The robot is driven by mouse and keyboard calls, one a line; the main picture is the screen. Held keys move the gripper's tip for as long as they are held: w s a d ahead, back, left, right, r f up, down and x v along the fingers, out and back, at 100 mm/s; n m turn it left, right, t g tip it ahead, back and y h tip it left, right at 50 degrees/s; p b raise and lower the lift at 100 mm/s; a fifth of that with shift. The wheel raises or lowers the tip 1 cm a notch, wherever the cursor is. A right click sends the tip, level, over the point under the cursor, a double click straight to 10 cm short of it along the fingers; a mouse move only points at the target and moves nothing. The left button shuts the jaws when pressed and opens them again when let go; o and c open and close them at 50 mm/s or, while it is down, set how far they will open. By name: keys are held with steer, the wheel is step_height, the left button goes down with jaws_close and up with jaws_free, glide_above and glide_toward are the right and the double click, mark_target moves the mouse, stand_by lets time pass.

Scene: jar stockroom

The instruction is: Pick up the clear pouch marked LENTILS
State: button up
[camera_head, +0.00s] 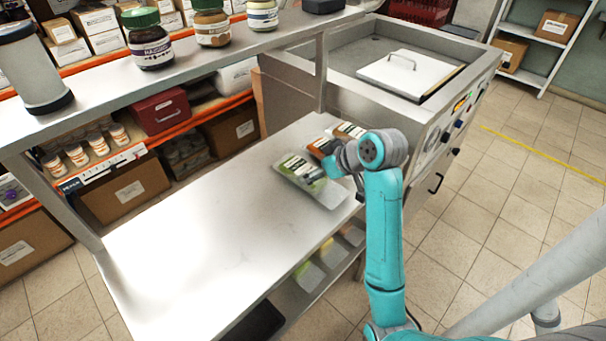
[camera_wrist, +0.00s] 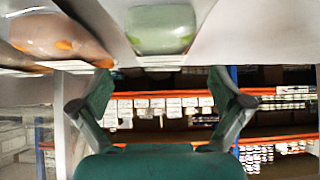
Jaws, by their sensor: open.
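A clear pouch with green contents (camera_head: 301,172) lies on the steel table (camera_head: 190,240), near its right end. A pouch with orange-brown contents (camera_head: 322,147) lies just beyond it, and another pouch (camera_head: 347,130) lies behind that, partly hidden by my arm. Their labels are too small to read, so I cannot tell which says LENTILS. In the wrist view the green pouch (camera_wrist: 162,28) is at the top middle and an orange one (camera_wrist: 60,40) at the upper left. My gripper (camera_wrist: 160,90) is open and empty, with the green pouch beyond its fingers, apart from them.
A raised shelf (camera_head: 170,70) with jars (camera_head: 149,40) runs above the table's back. A post (camera_head: 320,72) stands near the pouches. A steel unit with a lidded basin (camera_head: 411,75) adjoins the table's right end. The table's left and front are clear.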

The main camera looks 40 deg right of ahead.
mark_target(304, 170)
steer(key=shift+x, duration=2.95)
steer(key=shift+a, duration=0.1)
steer(key=c, duration=1.3)
steer(key=shift+r, duration=0.1)
